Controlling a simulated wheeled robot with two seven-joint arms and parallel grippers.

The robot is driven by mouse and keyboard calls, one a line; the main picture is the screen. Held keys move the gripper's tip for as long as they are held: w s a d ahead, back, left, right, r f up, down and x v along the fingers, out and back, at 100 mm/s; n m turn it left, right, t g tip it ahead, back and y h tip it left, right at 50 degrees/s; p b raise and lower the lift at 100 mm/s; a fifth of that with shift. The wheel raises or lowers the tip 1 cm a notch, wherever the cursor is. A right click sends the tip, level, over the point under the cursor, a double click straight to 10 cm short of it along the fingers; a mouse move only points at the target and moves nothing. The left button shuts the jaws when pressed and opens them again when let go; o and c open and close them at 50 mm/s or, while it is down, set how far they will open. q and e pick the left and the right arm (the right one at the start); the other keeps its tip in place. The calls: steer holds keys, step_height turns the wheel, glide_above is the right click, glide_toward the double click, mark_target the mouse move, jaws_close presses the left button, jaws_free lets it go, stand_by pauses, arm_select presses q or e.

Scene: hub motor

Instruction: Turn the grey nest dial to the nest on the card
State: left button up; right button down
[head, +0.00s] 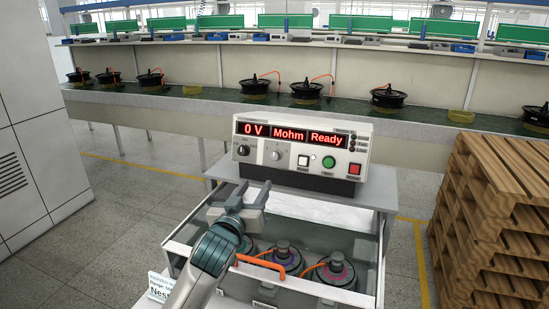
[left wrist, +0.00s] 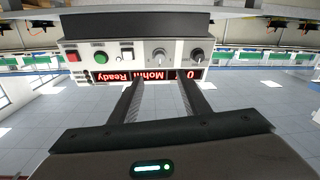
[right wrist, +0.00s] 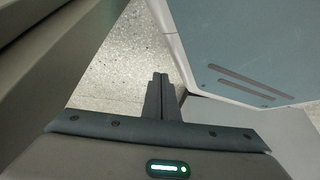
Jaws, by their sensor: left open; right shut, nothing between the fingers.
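The grey dial (head: 277,155) sits on the front panel of the white tester (head: 262,128), right of a black knob (head: 244,150). The dial also shows upside down in the left wrist view (left wrist: 159,56); its pointer setting is too small to read. The card (head: 160,287) stands at the lower left, partly hidden by my left arm; only "Range" and "Nes" show, and its nest number is hidden. My left gripper (head: 243,198) is open and empty, in front of and below the panel, apart from the dial. My right gripper (right wrist: 160,80) is shut and empty, away from the tester.
The tester displays "0 V", "Mohm" and "Ready", with a green button (head: 328,162) and a red one (head: 354,169). Below is an open-topped box (head: 375,265) with motors and an orange handle (head: 281,275). Wooden pallets (head: 490,220) stand right.

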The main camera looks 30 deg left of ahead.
arm_select(q)
steer(key=p, duration=0.3)
glide_toward(274, 157)
steer(key=x, duration=0.7)
steer(key=shift+w+a, duration=0.2)
steer(key=shift+w, duration=0.4)
arm_select(e)
steer(key=s+d+f+g+h, duration=0.1)
steer(key=s+d+g, duration=0.2)
steer(key=s, duration=0.9)
steer(key=shift+s+d+f, duration=0.2)
steer(key=shift+s+d, duration=0.05)
steer(key=shift+d, duration=0.8)
arm_select(q)
steer(key=c, duration=1.1)
arm_select(e)
steer(key=shift+w, duration=0.1)
